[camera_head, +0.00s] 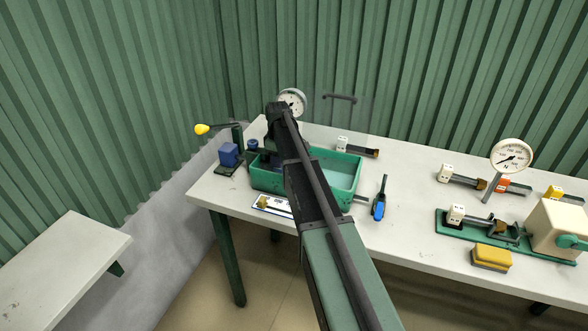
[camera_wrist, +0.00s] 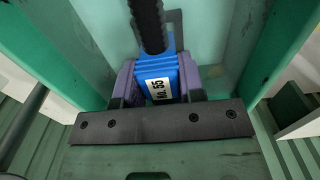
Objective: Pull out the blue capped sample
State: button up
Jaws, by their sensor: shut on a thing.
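In the wrist view the blue cap (camera_wrist: 160,68) with a white "No. 55" label sits between the purple-grey fingers of my gripper (camera_wrist: 158,84). The fingers are shut on its two sides. A black ribbed hose piece (camera_wrist: 149,22) runs from the cap to the top of the picture. Green tray walls (camera_wrist: 262,48) stand on both sides of the gripper. In the head view the green tray (camera_head: 345,196) holds pale bluish contents, and my arm crosses over it. My arm hides much of the tray; the held sample is not clearly visible there.
A blue block (camera_head: 228,154) and a yellow-knobbed lever (camera_head: 202,129) stand left of the tray. A blue-handled tool (camera_head: 379,207) lies to its right. White-ended hose pieces (camera_head: 447,172), a dial gauge (camera_head: 511,155) and a cream box (camera_head: 558,228) occupy the right side.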

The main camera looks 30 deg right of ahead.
jog(key=shift+r, duration=0.25)
notch_tip(320, 180, up, 6)
jog(key=p, duration=0.6)
jog(key=shift+r+p, duration=0.25)
jog(key=shift+p, duration=0.05)
jog(key=shift+f, duration=0.1)
